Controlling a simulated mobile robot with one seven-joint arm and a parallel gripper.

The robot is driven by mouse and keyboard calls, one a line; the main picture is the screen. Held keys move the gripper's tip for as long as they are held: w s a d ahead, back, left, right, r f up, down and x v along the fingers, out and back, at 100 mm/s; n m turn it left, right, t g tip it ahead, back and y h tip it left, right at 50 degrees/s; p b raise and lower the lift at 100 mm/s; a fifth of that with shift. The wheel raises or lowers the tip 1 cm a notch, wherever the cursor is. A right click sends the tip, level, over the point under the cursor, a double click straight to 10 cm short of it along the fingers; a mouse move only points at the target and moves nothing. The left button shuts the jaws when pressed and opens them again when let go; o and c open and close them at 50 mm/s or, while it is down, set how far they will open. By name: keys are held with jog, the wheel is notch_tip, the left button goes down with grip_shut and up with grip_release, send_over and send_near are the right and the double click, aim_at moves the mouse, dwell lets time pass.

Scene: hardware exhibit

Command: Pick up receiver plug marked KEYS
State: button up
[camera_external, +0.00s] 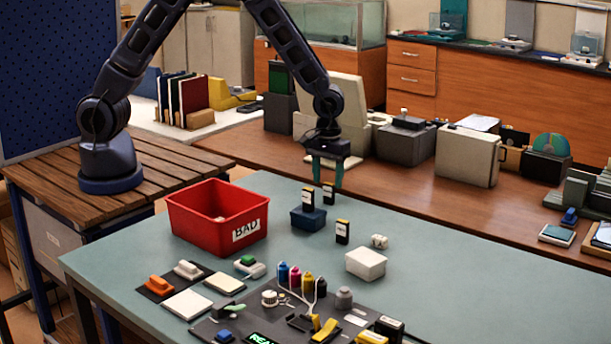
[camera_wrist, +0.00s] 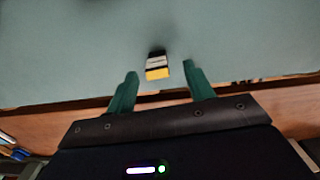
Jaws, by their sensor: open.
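Small black plugs with yellow ends and white labels stand on the grey-green table. One plug (camera_external: 328,193) is just below my gripper (camera_external: 328,178). Another plug (camera_external: 308,200) stands at the blue block (camera_external: 308,218), and a third plug (camera_external: 342,232) stands to the right of that block. The label lettering is too small to read, so I cannot tell which is marked KEYS. In the wrist view a single plug (camera_wrist: 157,65) shows between the green fingertips of my gripper (camera_wrist: 160,70). The fingers are apart, and contact with the plug is not visible.
A red bin marked BAD (camera_external: 205,225) stands to the left. A white box (camera_external: 366,263) and a small white piece (camera_external: 379,241) are to the right. Several bottles, pads and devices crowd the front of the table. A brown counter (camera_external: 400,185) lies behind.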

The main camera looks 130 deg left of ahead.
aim_at(329, 204)
jog(key=f, duration=0.4)
jog(key=shift+w+a+f, duration=0.1)
jog(key=shift+w+f, duration=0.1)
jog(key=shift+f, duration=0.05)
jog(key=c, duration=1)
jog(key=shift+c, duration=0.2)
